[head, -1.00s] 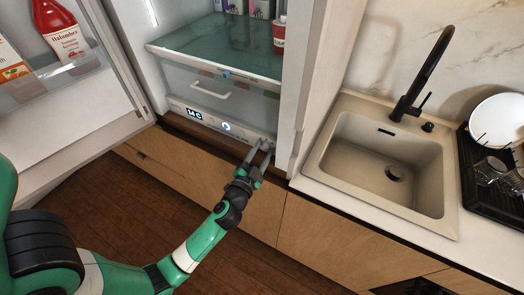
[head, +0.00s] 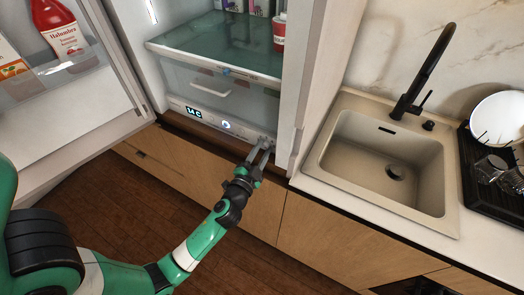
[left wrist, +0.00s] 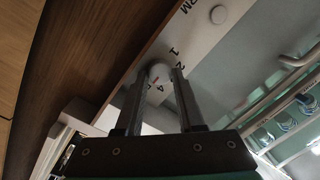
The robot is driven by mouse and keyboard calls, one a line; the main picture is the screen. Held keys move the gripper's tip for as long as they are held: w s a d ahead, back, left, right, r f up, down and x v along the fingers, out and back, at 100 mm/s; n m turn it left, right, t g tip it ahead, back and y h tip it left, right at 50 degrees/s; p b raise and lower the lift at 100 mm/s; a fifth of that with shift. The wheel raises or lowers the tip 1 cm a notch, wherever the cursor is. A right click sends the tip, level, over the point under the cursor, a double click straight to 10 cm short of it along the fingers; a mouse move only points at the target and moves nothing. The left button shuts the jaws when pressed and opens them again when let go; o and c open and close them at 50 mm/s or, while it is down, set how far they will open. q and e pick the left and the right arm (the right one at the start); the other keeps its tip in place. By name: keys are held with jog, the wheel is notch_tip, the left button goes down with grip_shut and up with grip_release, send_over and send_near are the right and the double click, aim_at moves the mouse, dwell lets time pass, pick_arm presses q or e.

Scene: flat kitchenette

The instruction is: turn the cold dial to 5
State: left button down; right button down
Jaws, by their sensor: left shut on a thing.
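The cold dial (left wrist: 159,71) is a small round white knob with a red mark, on the white strip at the bottom of the open fridge. In the left wrist view it sits between the fingertips of my left gripper (left wrist: 163,76), which is shut on it. Printed numbers 1, 2 and 4 show around it; the fingers hide part of the scale, and I cannot read the exact setting. In the head view my left gripper (head: 264,146) reaches the right end of the control strip (head: 210,119) and covers the dial. My right gripper is not in view.
A lit display (head: 194,113) and a round blue-lit button (head: 227,125) sit left on the strip. The open fridge door (head: 75,90) stands left; the sink (head: 385,165) and counter are right.

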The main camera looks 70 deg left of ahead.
pick_arm(q)
jog(key=c, duration=0.8)
grip_release()
jog(key=shift+s+d, duration=0.1)
jog(key=b+v, duration=0.2)
jog(key=v, duration=0.9)
jog(key=shift+s+d, duration=0.15)
jog(key=shift+d, duration=0.05)
jog(key=shift+r, duration=0.1)
